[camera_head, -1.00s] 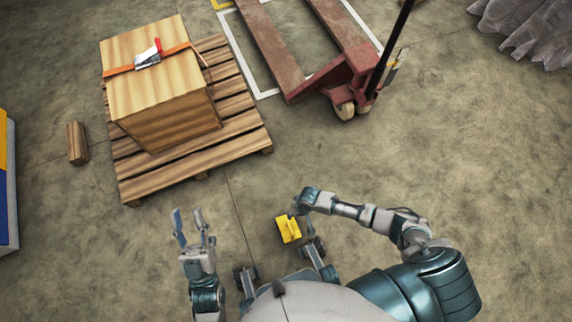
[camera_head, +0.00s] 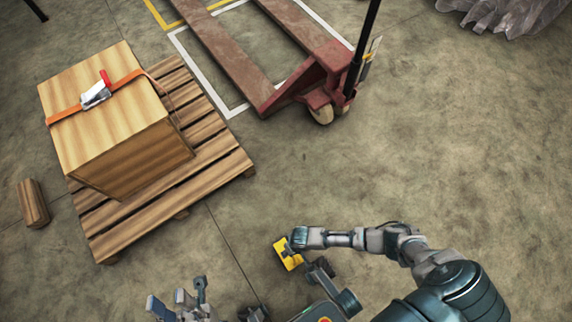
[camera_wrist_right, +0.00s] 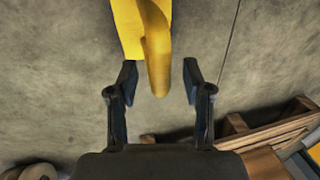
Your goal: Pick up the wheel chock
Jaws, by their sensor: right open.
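The yellow wheel chock (camera_head: 284,256) lies on the floor just in front of me, partly hidden by my right wrist. In the right wrist view, its yellow body (camera_wrist_right: 126,28) and a rounded handle-like bar (camera_wrist_right: 157,62) show at the top. My right gripper (camera_wrist_right: 160,80) is open, with the bar's lower end showing between its spread fingertips and a visible gap on each side. In the head view my right gripper is mostly hidden by its own wrist. My left gripper (camera_head: 178,298) is open and empty near the bottom edge, left of the chock.
A wooden crate (camera_head: 140,155) with an orange strap stands on a pallet (camera_head: 215,160) at the left. A small wooden block (camera_head: 33,203) lies beside it. A red pallet jack (camera_head: 310,80) stands at the back. The floor to the right is clear.

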